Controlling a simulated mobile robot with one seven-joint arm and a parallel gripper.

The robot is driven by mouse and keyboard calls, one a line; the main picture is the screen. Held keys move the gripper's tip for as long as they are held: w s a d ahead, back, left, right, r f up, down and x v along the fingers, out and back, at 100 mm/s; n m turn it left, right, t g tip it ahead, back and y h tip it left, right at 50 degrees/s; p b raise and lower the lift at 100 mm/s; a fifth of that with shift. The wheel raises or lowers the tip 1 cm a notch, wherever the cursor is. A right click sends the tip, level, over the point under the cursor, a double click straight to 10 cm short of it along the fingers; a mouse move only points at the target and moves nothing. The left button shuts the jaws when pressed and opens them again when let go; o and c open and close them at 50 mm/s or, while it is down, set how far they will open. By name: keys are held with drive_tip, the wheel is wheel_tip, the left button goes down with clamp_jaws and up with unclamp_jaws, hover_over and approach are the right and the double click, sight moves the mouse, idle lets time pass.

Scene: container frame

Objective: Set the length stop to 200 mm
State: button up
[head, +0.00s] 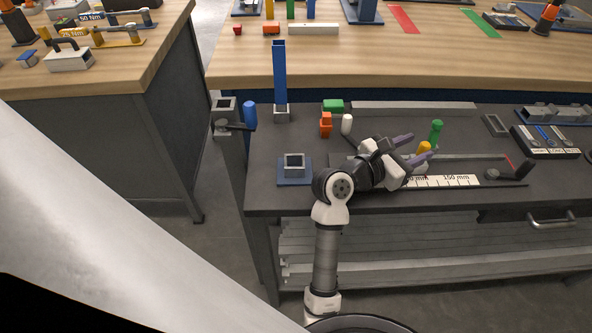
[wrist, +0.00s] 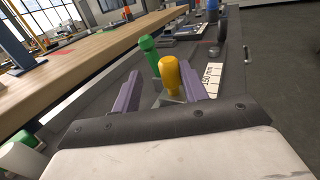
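The length stop's scale (head: 455,181) is a white strip with black marks on the dark bench. The label 150 mm is readable on it, and my arm covers part of its left end. A yellow knob (head: 424,148) stands at the rail behind the scale. A taller green knob (head: 437,131) stands just behind it. My gripper (head: 413,149) is open, with its purple fingers apart. In the wrist view the yellow knob (wrist: 170,76) appears between the fingers (wrist: 164,92), with the green knob (wrist: 149,55) beyond. I cannot tell whether the fingers touch the yellow knob.
A dark lever-like part (head: 523,169) stands at the rail's right end, near a red mark. Left of my arm are a blue-based square holder (head: 294,179), an orange block (head: 326,125) and a white cylinder (head: 347,124). A tool tray (head: 546,153) lies at right.

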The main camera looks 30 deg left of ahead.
drive_tip(key=s+a, duration=0.3)
drive_tip(key=a, duration=0.1)
drive_tip(key=s+a, duration=0.3)
drive_tip(key=a, duration=0.1)
drive_tip(key=s+a, duration=0.2)
drive_tip(key=a, duration=0.3)
drive_tip(key=shift+s, duration=0.4)
drive_tip(key=b+v, duration=0.3)
drive_tip(key=v, duration=0.8)
drive_tip(key=shift+s+d, duration=0.1)
drive_tip(key=shift+s, duration=0.2)
drive_tip(key=shift+w+d+r, duration=0.1)
